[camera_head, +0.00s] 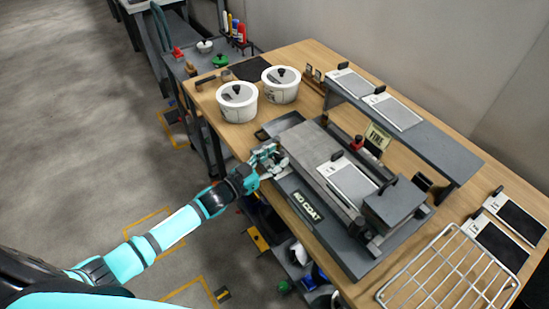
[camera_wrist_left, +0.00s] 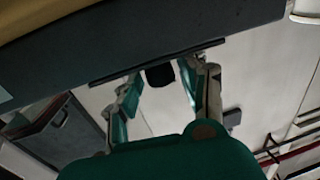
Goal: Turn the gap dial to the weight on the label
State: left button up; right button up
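The grey roll machine (camera_head: 318,158) stands on the wooden table, with a "NO COAT" plate (camera_head: 308,205) on its front. A small card (camera_head: 377,138) stands behind it; its printing is too small to read surely. My left gripper (camera_head: 268,158) is at the machine's left end. In the left wrist view the gripper (camera_wrist_left: 160,78) has its fingers apart, with a small dark knob (camera_wrist_left: 160,75) between their tips. Gaps show beside the knob, and I cannot tell whether it is the gap dial. No dial marks are readable. My right gripper is not in view.
Two white lidded pots (camera_head: 238,101) stand left of the machine. A grey shelf (camera_head: 435,140) with flat panels is behind it. A wire rack (camera_head: 450,278) and dark panels (camera_head: 520,222) lie at the right. A tool cart (camera_head: 205,75) stands beyond the table's left end.

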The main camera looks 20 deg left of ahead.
pick_arm(q)
jog(key=shift+o, duration=0.8)
jog(key=v, duration=1.2)
